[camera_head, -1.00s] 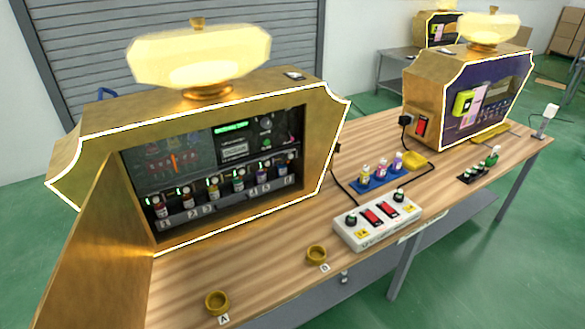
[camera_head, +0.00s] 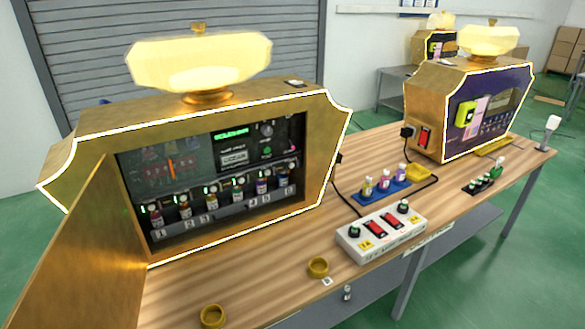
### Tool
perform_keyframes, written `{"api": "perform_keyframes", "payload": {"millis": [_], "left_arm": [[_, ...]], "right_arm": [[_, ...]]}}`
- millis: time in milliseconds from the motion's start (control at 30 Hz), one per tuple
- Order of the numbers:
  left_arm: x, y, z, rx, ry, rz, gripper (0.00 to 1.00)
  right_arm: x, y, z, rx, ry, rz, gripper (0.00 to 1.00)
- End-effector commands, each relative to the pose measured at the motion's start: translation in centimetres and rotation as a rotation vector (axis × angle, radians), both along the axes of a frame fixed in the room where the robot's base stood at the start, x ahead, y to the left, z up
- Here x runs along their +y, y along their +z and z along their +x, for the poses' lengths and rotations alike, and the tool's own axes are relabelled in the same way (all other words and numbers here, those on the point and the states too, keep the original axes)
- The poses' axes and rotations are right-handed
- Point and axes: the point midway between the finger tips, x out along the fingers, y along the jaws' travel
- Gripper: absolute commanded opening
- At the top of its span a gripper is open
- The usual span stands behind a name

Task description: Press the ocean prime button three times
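Neither of my grippers is in view. Two gold perfume machines with glowing stopper-shaped tops stand on a wooden table. The near machine (camera_head: 86,124) is at left with its front door swung open, showing a row of small bottles (camera_head: 212,199) and a panel with a green-lit display (camera_head: 231,134). The far machine (camera_head: 430,88) at right has a purple front (camera_head: 511,90) with a yellow-green device (camera_head: 466,111) and small items in a row too tiny to read. I cannot tell which button is ocean prime; no such label is legible.
A white control box (camera_head: 345,241) with red switches and dark knobs sits at the table's front edge. Two gold rings, one lower left (camera_head: 212,316) and one at middle (camera_head: 318,267), lie near that edge. A blue tray (camera_head: 377,194) holds several small bottles. Cables run behind it.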

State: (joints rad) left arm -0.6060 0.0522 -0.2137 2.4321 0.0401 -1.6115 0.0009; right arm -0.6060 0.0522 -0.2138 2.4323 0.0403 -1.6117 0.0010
Motion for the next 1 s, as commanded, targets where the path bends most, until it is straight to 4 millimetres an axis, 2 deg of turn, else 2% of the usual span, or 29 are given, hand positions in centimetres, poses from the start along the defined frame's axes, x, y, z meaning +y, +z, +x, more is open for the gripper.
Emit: {"api": "perform_keyframes", "payload": {"millis": [33,200,1000], "left_arm": [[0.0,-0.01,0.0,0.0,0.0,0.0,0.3],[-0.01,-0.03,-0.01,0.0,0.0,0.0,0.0],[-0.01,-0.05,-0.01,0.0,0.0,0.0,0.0]], "right_arm": [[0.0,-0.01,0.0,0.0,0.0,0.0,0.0],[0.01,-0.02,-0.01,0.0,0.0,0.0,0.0],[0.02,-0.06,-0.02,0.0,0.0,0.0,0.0]]}}
